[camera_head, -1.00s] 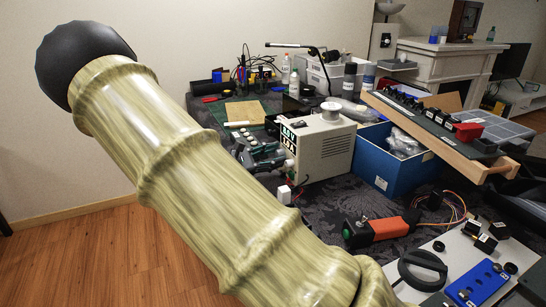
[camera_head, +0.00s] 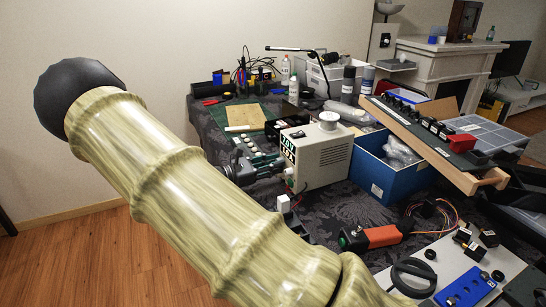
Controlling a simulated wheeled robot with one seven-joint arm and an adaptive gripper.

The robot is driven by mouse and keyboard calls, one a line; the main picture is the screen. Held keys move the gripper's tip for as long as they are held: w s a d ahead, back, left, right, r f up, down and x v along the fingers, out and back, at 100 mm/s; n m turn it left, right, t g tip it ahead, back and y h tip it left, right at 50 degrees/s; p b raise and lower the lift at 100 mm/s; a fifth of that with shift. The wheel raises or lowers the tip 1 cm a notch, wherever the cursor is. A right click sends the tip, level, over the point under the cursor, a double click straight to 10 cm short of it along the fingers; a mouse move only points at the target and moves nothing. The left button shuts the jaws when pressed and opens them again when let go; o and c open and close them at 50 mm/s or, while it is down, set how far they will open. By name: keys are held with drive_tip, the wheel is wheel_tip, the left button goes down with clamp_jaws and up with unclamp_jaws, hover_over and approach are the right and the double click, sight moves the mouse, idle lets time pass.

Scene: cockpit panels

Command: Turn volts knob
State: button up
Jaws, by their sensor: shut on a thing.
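The power supply (camera_head: 322,158) is a cream box with a dark front panel. Its front faces left and carries a lit two-line green-and-white display (camera_head: 288,146). My gripper (camera_head: 279,163), dark grey, is small in the view and reaches from the left to the lower front of the power supply. It is shut at the knobs below the display. The volts knob is hidden by the fingers, so its angle cannot be told.
A white block (camera_head: 283,203) is on the table just below my gripper. Bottles (camera_head: 348,85) and a green mat (camera_head: 245,116) are behind.

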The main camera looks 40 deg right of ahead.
drive_tip(key=shift+n+p, duration=1.2)
drive_tip(key=shift+p, duration=0.3)
drive_tip(key=o, duration=1.1)
drive_tip(key=shift+c, duration=0.2)
drive_tip(key=shift+a, duration=0.1)
drive_tip(key=v, duration=1.2)
